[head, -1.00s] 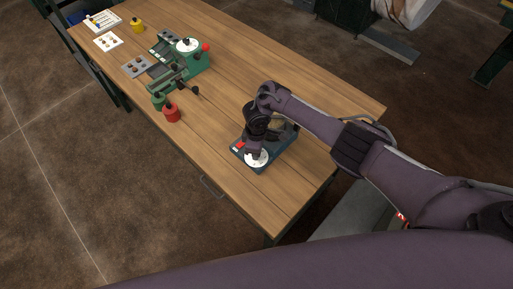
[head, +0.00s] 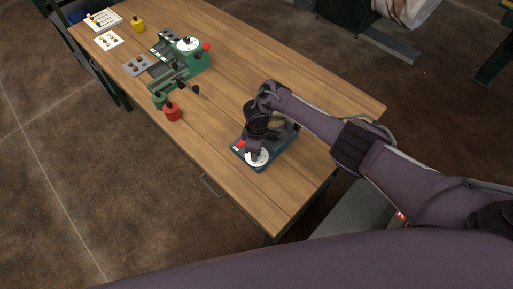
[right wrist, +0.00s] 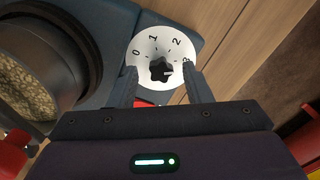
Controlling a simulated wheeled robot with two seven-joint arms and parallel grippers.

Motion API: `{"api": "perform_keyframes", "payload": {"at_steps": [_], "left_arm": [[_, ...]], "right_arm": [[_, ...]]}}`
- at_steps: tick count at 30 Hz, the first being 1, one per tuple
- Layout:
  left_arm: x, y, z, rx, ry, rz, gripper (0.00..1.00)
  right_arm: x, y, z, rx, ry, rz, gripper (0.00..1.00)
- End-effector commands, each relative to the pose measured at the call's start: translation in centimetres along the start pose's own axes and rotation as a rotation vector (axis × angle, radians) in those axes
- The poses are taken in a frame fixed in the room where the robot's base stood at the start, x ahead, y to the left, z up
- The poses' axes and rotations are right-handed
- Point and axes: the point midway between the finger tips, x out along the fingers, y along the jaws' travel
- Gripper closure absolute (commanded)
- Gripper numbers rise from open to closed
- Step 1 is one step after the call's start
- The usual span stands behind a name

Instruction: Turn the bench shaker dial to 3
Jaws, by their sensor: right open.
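The bench shaker (head: 284,141) is a dark blue-grey box near the front right of the workbench. Its dial is a white disc (head: 257,158) with a black knob in the middle. In the right wrist view, the dial (right wrist: 147,46) shows 0, 1 and 2, with the 3 partly hidden by the right finger. The black knob (right wrist: 159,67) has a small light mark on its right side. My right gripper (right wrist: 161,75) is open, its fingers to either side of the knob with gaps visible. My left gripper is out of view.
A red switch (head: 240,144) sits beside the dial. A round vessel of grainy material (right wrist: 25,85) stands on the shaker. A green machine (head: 180,65), red weight (head: 171,112) and yellow weight (head: 137,25) are farther left. Bare wood lies between.

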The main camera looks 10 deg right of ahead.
Motion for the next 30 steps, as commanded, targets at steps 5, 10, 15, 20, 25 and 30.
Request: {"api": "perform_keyframes", "payload": {"at_steps": [5,10,15,20,25,30], "left_arm": [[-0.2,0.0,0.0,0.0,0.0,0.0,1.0],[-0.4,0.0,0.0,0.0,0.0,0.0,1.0],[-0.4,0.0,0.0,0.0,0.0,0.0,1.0],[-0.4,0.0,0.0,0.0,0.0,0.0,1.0],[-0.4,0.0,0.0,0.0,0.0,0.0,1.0],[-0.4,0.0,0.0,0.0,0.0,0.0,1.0]], "right_arm": [[-1.2,0.0,0.0,0.0,0.002,-0.001,0.55],[-4.2,0.1,-0.1,0.0,0.003,0.002,0.55],[-6.7,0.1,-0.1,-0.001,0.002,0.001,0.55],[-7.7,0.1,0.0,0.001,0.001,0.001,0.55],[-7.8,0.0,0.0,0.0,0.0,0.0,0.55],[-7.8,0.0,0.0,0.0,0.0,0.001,0.55]]}}
